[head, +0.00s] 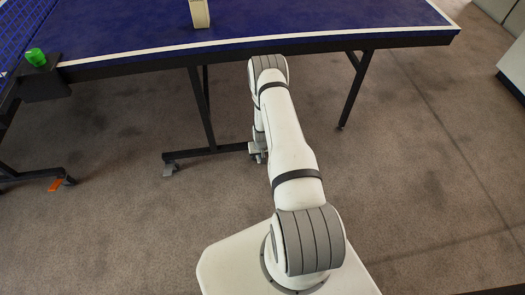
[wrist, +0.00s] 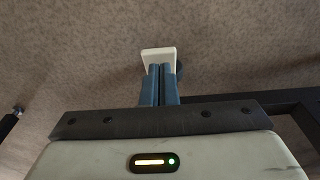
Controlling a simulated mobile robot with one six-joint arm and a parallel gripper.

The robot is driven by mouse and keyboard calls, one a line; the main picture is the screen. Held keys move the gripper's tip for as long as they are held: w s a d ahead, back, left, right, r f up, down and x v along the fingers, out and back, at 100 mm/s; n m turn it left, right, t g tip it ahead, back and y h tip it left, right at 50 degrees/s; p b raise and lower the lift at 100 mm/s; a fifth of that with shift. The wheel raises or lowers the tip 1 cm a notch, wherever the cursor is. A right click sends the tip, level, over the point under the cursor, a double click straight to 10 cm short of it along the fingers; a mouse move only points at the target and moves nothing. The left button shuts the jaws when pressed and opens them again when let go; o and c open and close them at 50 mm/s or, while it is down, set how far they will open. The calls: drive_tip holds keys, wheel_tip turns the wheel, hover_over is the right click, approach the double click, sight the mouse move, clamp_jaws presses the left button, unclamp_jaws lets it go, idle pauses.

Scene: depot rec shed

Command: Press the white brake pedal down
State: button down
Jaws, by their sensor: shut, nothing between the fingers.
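The white brake pedal (wrist: 158,54) is a small pale plate near the top middle of the wrist view, above the carpet. My gripper (wrist: 161,68) is shut and empty, its two blue fingers side by side. The fingertips overlap the lower part of the pedal in the picture. I cannot tell whether they touch it or hover over it. In the head view my arm reaches down past the table's near edge. The pedal cannot be made out clearly there, where my wrist is in the way.
The blue table-tennis table (head: 330,22) stands on black legs with castors (head: 172,169). A dark frame bar (wrist: 225,98) runs right of my fingers. An orange pedal (head: 55,185) is at the far left foot. Carpet is clear at right.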

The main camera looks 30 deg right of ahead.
drive_tip(key=shift+f, duration=0.2)
drive_tip(key=shift+d, duration=0.35)
drive_tip(key=shift+s+a+f, duration=0.1)
drive_tip(key=shift+s+a, duration=0.05)
drive_tip(key=shift+a, duration=0.2)
drive_tip(key=shift+f+t, duration=0.1)
drive_tip(key=shift+t, duration=0.2)
